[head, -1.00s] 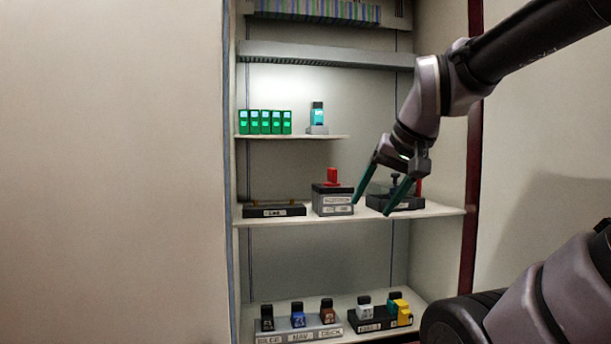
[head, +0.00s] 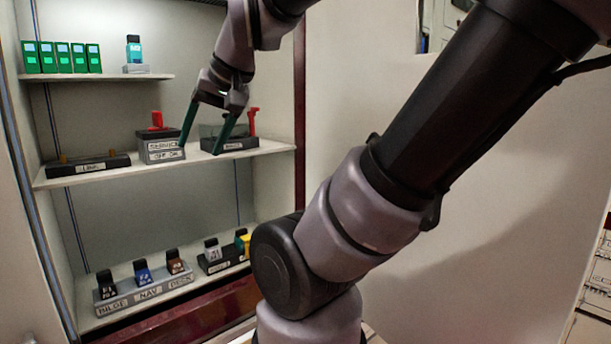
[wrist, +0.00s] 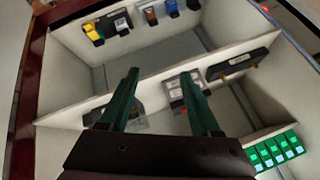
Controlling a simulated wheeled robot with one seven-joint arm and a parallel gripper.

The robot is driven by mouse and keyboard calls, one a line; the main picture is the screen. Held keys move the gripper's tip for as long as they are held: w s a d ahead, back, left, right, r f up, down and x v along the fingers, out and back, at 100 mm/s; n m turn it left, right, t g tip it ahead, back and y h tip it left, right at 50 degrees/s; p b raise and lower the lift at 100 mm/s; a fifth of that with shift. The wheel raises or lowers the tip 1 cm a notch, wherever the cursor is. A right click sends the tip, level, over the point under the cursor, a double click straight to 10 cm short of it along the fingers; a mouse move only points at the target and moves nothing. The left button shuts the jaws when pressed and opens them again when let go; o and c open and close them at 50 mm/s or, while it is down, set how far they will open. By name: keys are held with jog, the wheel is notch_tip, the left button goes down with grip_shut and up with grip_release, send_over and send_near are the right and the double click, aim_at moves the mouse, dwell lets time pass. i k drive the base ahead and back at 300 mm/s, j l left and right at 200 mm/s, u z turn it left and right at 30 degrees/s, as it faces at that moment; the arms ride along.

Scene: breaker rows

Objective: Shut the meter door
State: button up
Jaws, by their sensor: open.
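I cannot pick out a meter door for certain in either view. My gripper (head: 201,148) is open and empty at the middle shelf of the cabinet, with its two green fingers apart. Its fingertips are in front of the gap between the grey block with a red switch (head: 161,150) and the dark-based device with a red lever (head: 238,143). In the wrist view my gripper (wrist: 160,76) points into the shelves, and its fingers hide parts of those two devices. I cannot tell whether a fingertip touches either.
A low black block (head: 88,166) lies at the middle shelf's left. Green modules (head: 60,57) and a teal-topped piece (head: 134,52) stand above. Labelled bases with coloured breakers (head: 145,283) stand below. A dark red post (head: 300,90) edges the cabinet. White equipment (head: 595,260) shows at far right.

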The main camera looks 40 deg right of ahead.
aim_at(508, 258)
jog(key=j+z, duration=0.25)
jog(key=z, duration=0.15)
jog(key=k+j+z, duration=0.15)
jog(key=z, duration=0.25)
jog(key=k+j+z, duration=0.15)
jog(key=z, duration=0.25)
jog(key=k+j+z, duration=0.15)
jog(key=z, duration=0.25)
jog(key=k+j+z, duration=0.15)
jog(key=z, duration=0.25)
jog(key=k+l+z, duration=0.1)
jog(key=z, duration=0.25)
jog(key=l+z, duration=0.15)
jog(key=z, duration=0.25)
jog(key=l+z, duration=0.1)
jog(key=z, duration=0.25)
jog(key=i+l+z, duration=0.1)
jog(key=z, duration=0.25)
